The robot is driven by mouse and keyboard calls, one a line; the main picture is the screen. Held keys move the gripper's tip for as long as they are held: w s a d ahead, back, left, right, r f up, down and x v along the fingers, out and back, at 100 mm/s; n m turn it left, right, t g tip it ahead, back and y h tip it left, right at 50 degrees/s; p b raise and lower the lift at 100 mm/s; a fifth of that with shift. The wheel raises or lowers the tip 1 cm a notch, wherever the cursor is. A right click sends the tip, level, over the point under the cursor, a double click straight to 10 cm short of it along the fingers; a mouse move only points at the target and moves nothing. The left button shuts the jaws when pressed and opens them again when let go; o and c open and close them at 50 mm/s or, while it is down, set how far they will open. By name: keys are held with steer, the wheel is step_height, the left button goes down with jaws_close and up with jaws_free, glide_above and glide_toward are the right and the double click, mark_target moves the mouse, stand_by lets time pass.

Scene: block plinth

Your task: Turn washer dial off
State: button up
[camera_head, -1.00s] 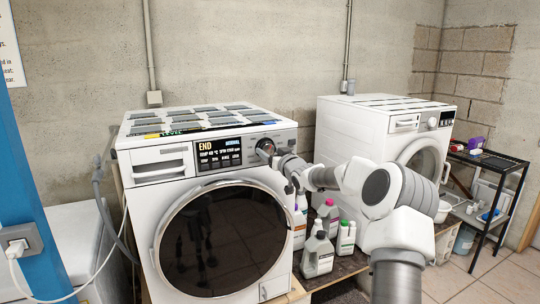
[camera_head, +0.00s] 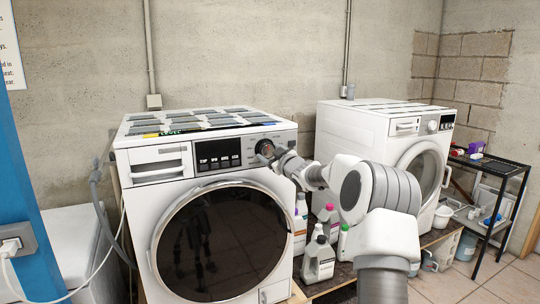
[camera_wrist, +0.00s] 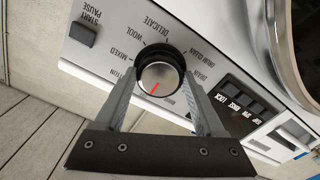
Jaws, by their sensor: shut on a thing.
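The left washer (camera_head: 140,185) is white, with a control panel on its upper front. Its round silver dial (camera_head: 265,147) sits right of the display. In the wrist view the dial (camera_wrist: 160,78) has a black ring and a red pointer mark directed to the lower left. Printed programme names surround it. My gripper (camera_head: 270,155) is at the dial, with one finger on each side, shut on it; it also shows in the wrist view (camera_wrist: 161,84). The display (camera_head: 218,153) is dark except for a row of small white labels. The fingers partly hide the dial in the head view.
The round washer door (camera_head: 220,240) is closed below the panel. Several detergent bottles (camera_head: 319,260) stand on the low shelf to its right. A second white machine (camera_head: 355,130) and a black rack (camera_head: 500,168) stand further right.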

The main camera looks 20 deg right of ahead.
stand_by(0.3)
steer(key=o, duration=1.3)
steer(key=shift+o, duration=0.2)
steer(key=shift+s, duration=0.1)
steer(key=s, duration=1.7)
steer(key=shift+d, duration=0.3)
steer(key=shift+s, duration=0.1)
